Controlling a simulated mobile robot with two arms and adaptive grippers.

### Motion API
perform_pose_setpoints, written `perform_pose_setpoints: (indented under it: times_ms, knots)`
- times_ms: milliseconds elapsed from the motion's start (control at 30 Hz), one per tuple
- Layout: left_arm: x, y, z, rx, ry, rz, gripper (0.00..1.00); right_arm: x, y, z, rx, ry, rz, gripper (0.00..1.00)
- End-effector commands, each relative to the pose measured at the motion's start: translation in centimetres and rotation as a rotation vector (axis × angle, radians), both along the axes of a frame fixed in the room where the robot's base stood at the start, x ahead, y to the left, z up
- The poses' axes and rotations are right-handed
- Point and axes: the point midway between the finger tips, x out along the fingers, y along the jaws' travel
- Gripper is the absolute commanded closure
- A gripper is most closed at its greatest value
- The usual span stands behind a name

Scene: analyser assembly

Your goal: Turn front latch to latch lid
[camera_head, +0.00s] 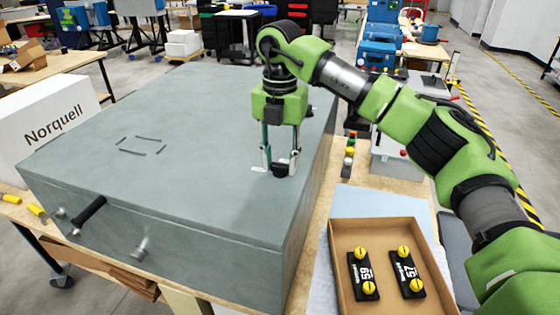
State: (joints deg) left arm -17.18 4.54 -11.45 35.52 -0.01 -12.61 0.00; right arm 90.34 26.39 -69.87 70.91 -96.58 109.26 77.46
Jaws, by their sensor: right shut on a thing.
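The large grey analyser box has a flat lid (200,110) lying down on its body (190,270). A small black latch (280,171) sits on top of the lid near its right edge, toward the front corner. My right gripper (280,163) points down over this latch, with its fingers shut on it and partly hiding it. A short white mark lies on the lid just left of the latch. I cannot tell the latch's exact angle. My left gripper is out of view.
A black handle (89,215) and a silver fitting (142,247) stick out of the box's front. A cardboard tray (341,232) with two black, yellow-knobbed parts (363,273) stands at right. A white Norquell box (55,128) stands left.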

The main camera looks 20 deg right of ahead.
Motion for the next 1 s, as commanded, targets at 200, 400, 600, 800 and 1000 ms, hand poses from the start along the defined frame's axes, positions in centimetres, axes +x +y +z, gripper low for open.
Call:
perform_pose_setpoints:
  times_ms: [200,400,600,800,1000]
  knots:
    - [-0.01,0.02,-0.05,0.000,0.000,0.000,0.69,0.09,-0.01,0.16,0.001,-0.004,-0.019,0.90]
    - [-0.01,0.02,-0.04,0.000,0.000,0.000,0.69,0.09,-0.03,0.16,0.001,-0.004,-0.020,0.90]
    - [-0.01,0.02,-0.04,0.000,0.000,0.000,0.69,0.09,-0.03,0.14,0.001,-0.003,-0.019,0.51]
    - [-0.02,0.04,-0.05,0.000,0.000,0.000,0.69,0.04,-0.01,0.07,0.000,-0.001,-0.017,0.51]
    - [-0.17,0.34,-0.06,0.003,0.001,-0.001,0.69,0.06,0.02,0.66,0.001,-0.002,-0.017,0.51]
